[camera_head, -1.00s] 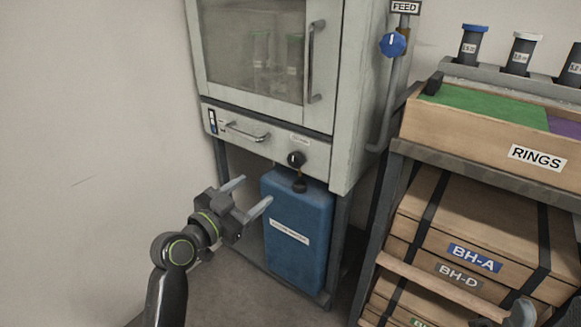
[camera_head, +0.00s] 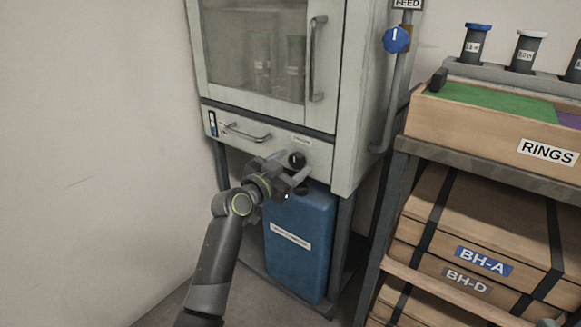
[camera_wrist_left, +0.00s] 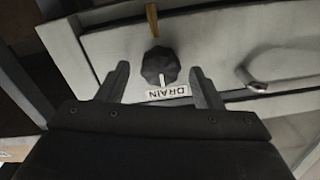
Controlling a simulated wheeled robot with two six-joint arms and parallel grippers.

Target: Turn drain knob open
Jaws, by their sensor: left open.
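The drain knob (camera_head: 297,159) is a black knob on the lower front panel of the grey cabinet. In the left wrist view the knob (camera_wrist_left: 160,66) shows a white pointer mark, with a DRAIN label (camera_wrist_left: 168,91) beside it. My left gripper (camera_head: 291,172) is at the knob in the head view, partly in front of it. In the wrist view its open fingers (camera_wrist_left: 160,86) stand on either side of the knob, with gaps to both. Whether the fingertips reach past the knob's face I cannot tell. My right gripper is not clearly in view.
A drawer handle (camera_head: 247,133) is left of the knob. A blue canister (camera_head: 300,240) stands below the panel. A blue FEED knob (camera_head: 397,40) is on a pipe at right. A rack with a RINGS box (camera_head: 480,133) and strapped cases stands farther right.

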